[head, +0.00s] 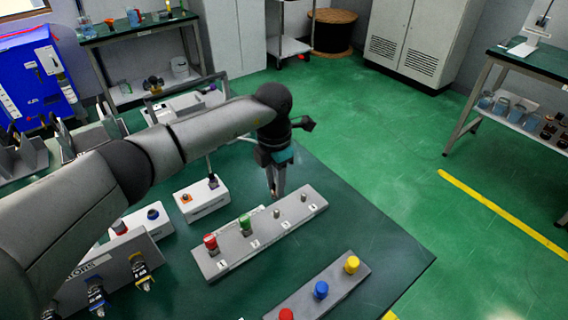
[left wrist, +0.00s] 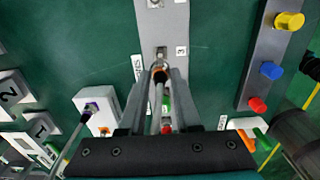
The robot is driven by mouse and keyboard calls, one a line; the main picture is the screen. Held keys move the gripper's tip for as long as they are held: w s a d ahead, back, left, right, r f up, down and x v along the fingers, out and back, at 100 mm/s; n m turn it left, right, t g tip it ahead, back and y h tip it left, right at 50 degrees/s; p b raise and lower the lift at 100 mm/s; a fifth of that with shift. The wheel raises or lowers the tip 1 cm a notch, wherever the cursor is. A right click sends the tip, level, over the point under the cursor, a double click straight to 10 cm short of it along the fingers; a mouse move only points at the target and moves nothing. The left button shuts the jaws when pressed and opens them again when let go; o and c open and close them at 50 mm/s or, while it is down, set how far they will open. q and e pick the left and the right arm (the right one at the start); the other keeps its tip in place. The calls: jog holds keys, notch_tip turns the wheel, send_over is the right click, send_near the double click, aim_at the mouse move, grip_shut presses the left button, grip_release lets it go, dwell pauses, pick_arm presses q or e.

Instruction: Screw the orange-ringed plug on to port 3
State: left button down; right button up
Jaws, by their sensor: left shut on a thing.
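My left gripper (head: 273,191) points down over the far side of the grey port strip (head: 240,252). I cannot tell whether plug and port touch. A red cap (head: 210,242) sits on port 1 and a green cap (head: 244,222) on port 2. Port 4 (head: 303,198) is bare. My right gripper is not in view.
A second strip with red, blue (head: 321,289) and yellow (head: 352,264) knobs lies nearer the table's front. A white box (head: 201,201) with a purple-ringed, cabled socket stands left of the gripper. A panel with hanging plugs (head: 96,296) is at lower left. The tabletop between the strips is clear.

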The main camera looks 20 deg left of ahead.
aim_at(276, 211)
pick_arm(q)
jog(key=shift+f+b, duration=0.55)
jog(key=shift+f, duration=0.15)
notch_tip(276, 211, down, 3)
jog(key=shift+r+b, duration=0.2)
jog(key=shift+b, duration=0.75)
jog(key=shift+f+b, duration=0.45)
jog(key=shift+f, duration=0.45)
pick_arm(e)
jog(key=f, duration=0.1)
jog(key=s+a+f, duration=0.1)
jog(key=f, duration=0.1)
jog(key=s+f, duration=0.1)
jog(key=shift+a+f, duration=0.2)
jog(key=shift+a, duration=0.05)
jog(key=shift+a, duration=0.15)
pick_arm(q)
jog(key=shift+f+b, duration=0.6)
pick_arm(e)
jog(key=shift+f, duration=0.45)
